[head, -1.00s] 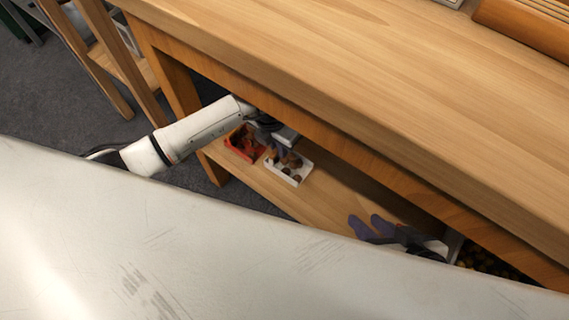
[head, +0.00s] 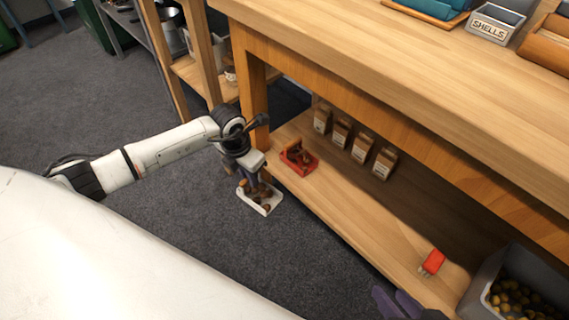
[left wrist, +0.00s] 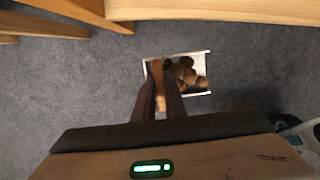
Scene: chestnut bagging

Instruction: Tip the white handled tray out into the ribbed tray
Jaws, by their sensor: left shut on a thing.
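The white handled tray (head: 266,213) hangs from my left gripper (head: 251,182), over the grey floor just outside the low shelf. Several brown chestnuts lie in it. In the left wrist view, the fingers of my left gripper (left wrist: 160,92) are shut on the tray's wooden handle (left wrist: 158,80), and the white tray (left wrist: 180,55) shows below with chestnuts in it. My right gripper (head: 397,303) is at the bottom edge of the head view, partly cut off, with its purple fingers apart and nothing seen between them. A ribbed wooden tray (head: 548,42) stands on the tabletop at the upper right, partly cut off.
A red tray (head: 298,158) with brown pieces and several paper bags (head: 341,131) stand on the low shelf (head: 350,215). A red-handled brush (head: 433,261) and a grey bin (head: 480,285) of chestnuts are further right. A SHELLS box (head: 495,22) and a blue tray (head: 430,9) stand on the tabletop.

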